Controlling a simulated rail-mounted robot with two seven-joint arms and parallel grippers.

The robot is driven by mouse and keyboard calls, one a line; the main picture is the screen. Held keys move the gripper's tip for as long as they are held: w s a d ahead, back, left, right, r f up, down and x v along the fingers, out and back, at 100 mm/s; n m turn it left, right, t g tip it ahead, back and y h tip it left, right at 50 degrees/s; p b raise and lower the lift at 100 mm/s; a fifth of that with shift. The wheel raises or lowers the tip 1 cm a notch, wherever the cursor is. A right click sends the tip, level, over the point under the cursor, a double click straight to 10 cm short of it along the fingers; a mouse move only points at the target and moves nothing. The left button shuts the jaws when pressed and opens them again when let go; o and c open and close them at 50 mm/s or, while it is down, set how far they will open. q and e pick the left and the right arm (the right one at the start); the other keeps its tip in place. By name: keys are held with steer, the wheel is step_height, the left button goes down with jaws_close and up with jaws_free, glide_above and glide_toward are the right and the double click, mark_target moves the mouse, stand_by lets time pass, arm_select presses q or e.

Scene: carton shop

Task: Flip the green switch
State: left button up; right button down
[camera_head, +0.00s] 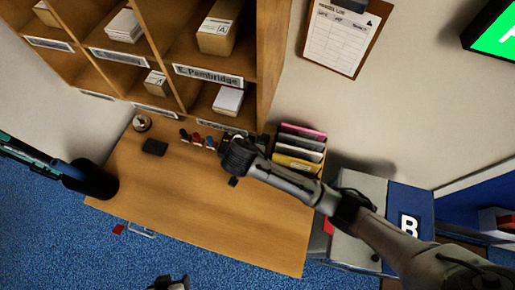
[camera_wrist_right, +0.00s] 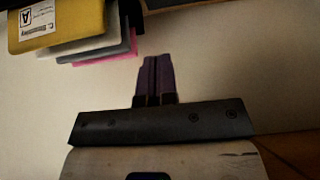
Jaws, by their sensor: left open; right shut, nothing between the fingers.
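I cannot make out a green switch in either view. My right arm comes in from the right in the head view, its dark hand (camera_head: 237,157) over the back of the wooden desk, near the file rack. Its fingers are hard to make out there. In the right wrist view the right gripper (camera_wrist_right: 158,63) has its purple fingers together, with nothing between them. My left gripper (camera_head: 168,283) shows only partly, dark and open, at the bottom edge of the head view, over the blue carpet and apart from the desk.
The desk (camera_head: 190,205) is mostly clear in front. Small red, blue and dark items (camera_head: 197,139) stand along its back, beside a black pad (camera_head: 154,147). A file rack (camera_head: 298,150) and a grey box (camera_head: 358,195) are to the right. Wooden pigeonholes (camera_head: 160,20) hold cartons above.

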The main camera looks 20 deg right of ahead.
stand_by(0.3)
steer(key=p+x, duration=0.1)
steer(key=x, duration=0.9)
steer(key=shift+d, duration=0.15)
steer(key=f, duration=0.1)
steer(key=f+p, duration=0.1)
steer(key=f, duration=0.1)
steer(key=shift+s+a, duration=0.25)
arm_select(q)
steer(key=shift+r, duration=1.05)
arm_select(e)
steer(key=shift+a+f, duration=0.1)
steer(key=shift+f, duration=0.35)
